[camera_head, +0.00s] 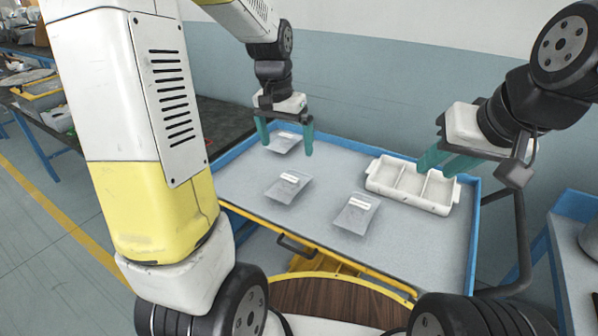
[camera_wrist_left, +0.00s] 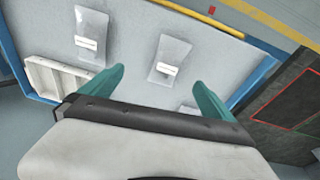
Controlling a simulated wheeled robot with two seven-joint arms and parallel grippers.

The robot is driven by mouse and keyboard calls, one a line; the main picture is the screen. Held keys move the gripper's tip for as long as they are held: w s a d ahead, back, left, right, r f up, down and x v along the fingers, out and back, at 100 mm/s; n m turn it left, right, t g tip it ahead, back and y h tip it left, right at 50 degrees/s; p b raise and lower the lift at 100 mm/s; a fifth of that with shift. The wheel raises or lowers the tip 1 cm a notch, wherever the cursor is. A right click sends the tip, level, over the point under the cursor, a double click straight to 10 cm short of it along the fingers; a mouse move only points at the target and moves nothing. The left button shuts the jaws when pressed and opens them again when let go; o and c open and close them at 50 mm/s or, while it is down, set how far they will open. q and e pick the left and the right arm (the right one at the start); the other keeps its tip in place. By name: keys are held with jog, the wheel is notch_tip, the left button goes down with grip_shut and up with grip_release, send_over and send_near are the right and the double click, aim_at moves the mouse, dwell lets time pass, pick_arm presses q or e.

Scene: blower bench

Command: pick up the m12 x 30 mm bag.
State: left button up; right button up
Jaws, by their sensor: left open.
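Three clear bags with white labels lie on the grey table top; the label print is too small to read, so I cannot tell which is the M12 x 30 mm bag. The far-left bag (camera_head: 284,143) lies beneath my left gripper (camera_head: 286,140), and its edge also shows in the left wrist view (camera_wrist_left: 188,109). The middle bag (camera_head: 287,188) and the front-right bag (camera_head: 356,214) lie nearer the front edge. My left gripper is open and empty, its fingers apart above the far-left bag. My right gripper (camera_head: 440,166) appears open and empty, near the white tray.
A white tray (camera_head: 412,184) with three compartments stands at the right of the table, empty. The table has a raised blue rim (camera_head: 470,240) and a yellow front rail. A wall rises behind. Table space between the bags is clear.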

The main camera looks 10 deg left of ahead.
pick_arm(q)
jog(key=m+g, duration=0.1)
jog(key=g, duration=0.1)
send_over(290, 178)
jog(key=shift+y, duration=0.4)
jog(key=f, duration=0.9)
jog(key=shift+s+d, duration=0.1)
jog(key=shift+s, duration=0.25)
jog(key=f, duration=0.8)
jog(key=shift+w+f, duration=0.15)
jog(key=shift+w, duration=0.15)
jog(key=c, duration=2)
